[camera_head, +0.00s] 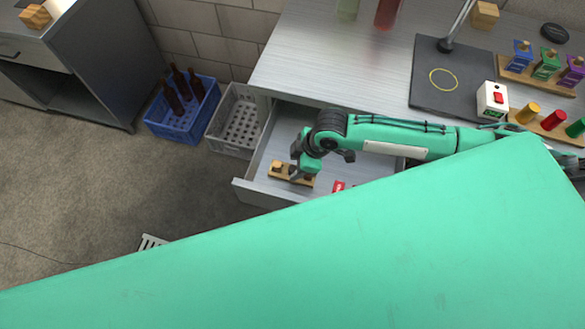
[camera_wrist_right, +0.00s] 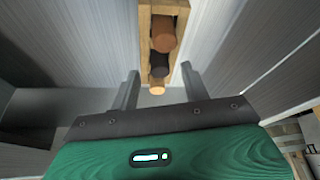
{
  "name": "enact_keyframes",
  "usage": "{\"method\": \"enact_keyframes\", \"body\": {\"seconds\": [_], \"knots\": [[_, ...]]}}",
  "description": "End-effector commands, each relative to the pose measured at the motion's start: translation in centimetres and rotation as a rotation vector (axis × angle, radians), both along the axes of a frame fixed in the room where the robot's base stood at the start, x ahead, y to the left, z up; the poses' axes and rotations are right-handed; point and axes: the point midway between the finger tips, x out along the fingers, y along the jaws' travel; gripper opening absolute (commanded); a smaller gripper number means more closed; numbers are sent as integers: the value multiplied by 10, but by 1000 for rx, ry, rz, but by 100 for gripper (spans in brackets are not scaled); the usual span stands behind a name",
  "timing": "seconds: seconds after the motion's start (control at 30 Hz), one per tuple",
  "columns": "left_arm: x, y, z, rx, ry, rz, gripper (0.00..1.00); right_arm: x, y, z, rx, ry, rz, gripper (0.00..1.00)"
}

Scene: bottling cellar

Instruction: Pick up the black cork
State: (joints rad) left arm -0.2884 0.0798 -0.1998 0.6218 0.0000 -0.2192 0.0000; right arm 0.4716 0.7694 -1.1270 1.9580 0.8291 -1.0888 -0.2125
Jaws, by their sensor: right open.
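The black cork (camera_wrist_right: 160,66) stands in a wooden rack (camera_wrist_right: 146,50) in the right wrist view, between a brown cork (camera_wrist_right: 163,36) and a light tan cork (camera_wrist_right: 157,90). In the head view the rack (camera_head: 283,178) lies in the open drawer (camera_head: 258,190), and my right gripper partly covers its corks. My right gripper (camera_wrist_right: 160,82) is open and empty, its fingers on either side of the rack's near end. The black cork shows between and slightly beyond the fingertips. The right gripper is over the rack in the head view (camera_head: 300,170). My left gripper is not visible.
The drawer walls stand close around the rack. A red item (camera_head: 338,186) lies in the drawer. A grey crate (camera_head: 222,133) and a blue crate (camera_head: 182,128) with dark bottles stand left of the drawer. The bench (camera_head: 330,60) carries a dark mat (camera_head: 425,85) and a white switch box (camera_head: 492,99).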

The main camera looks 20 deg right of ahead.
Motion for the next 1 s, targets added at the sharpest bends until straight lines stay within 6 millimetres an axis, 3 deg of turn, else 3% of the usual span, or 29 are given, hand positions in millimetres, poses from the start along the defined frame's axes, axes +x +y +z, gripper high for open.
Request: {"method": "enact_keyframes", "body": {"seconds": [0.13, 0.37, 0.6, 1.0], "knots": [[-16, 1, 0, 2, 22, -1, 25, 1, 4, -13, -2, 0, 0, 47], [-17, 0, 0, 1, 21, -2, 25, 1, 4, -14, -1, -1, 1, 47], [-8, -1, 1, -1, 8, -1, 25, 1, 4, -13, -1, -1, 1, 0], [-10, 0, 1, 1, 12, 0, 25, 2, 4, -11, -1, -1, 1, 0]]}}
